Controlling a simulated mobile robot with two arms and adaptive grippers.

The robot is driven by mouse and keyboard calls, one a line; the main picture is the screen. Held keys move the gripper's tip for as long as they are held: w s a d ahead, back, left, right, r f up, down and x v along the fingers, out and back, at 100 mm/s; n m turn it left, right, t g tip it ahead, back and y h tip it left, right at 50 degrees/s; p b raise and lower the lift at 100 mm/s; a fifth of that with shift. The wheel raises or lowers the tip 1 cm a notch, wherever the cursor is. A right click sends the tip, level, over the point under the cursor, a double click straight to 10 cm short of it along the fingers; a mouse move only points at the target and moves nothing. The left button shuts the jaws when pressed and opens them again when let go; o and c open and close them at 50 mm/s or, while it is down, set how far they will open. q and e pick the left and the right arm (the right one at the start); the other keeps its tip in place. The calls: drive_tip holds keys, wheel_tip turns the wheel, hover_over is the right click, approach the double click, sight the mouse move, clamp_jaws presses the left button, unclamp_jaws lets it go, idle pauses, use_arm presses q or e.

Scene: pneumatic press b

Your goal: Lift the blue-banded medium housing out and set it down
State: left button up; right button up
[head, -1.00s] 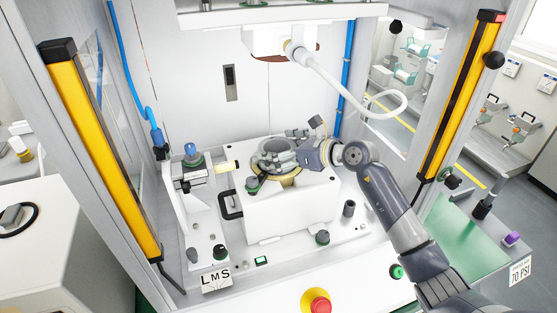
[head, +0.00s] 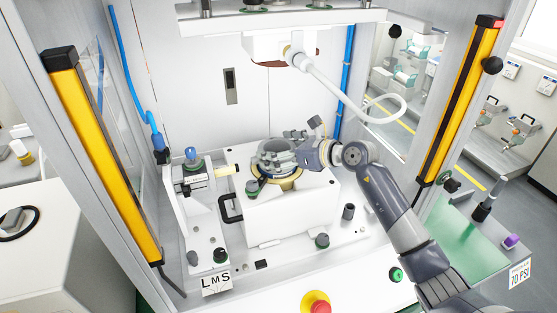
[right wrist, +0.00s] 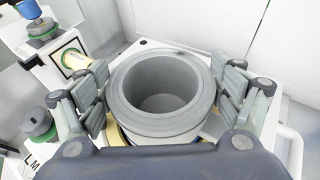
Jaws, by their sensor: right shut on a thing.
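The housing (head: 276,150) is a grey round cup with a thick rim and a hollow middle, at the top of the white fixture block (head: 290,212). It also shows upright in the right wrist view (right wrist: 160,85). My right gripper (head: 279,156) is shut on it, with one grey finger pad on each side of the cup. A yellowish ring (head: 286,180) lies under the housing on the block. The blue band is hard to make out; the fingers cover much of the cup's side. My left gripper is not in view.
A blue-topped part (head: 190,154) stands left of the block, near a black handle (head: 228,208). The press head (head: 275,45) and a white hose (head: 340,85) hang above. Yellow light curtains (head: 105,155) flank the opening. A red button (head: 317,303) is in front.

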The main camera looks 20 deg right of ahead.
drive_tip(key=shift+r+p, duration=0.95)
drive_tip(key=shift+r, duration=0.65)
drive_tip(key=shift+s+p, duration=0.55)
drive_tip(key=shift+s, duration=1.05)
drive_tip(key=shift+s+d+f+p, duration=0.1)
drive_tip(key=shift+s+p, duration=0.15)
drive_tip(key=shift+s, duration=0.6)
drive_tip(key=shift+s+d+f+p, duration=0.1)
drive_tip(key=shift+s+p, duration=0.1)
drive_tip(key=shift+s, duration=0.6)
drive_tip(key=shift+s+r+p, duration=0.15)
drive_tip(key=shift+s+p, duration=0.35)
drive_tip(key=shift+s, duration=4.3)
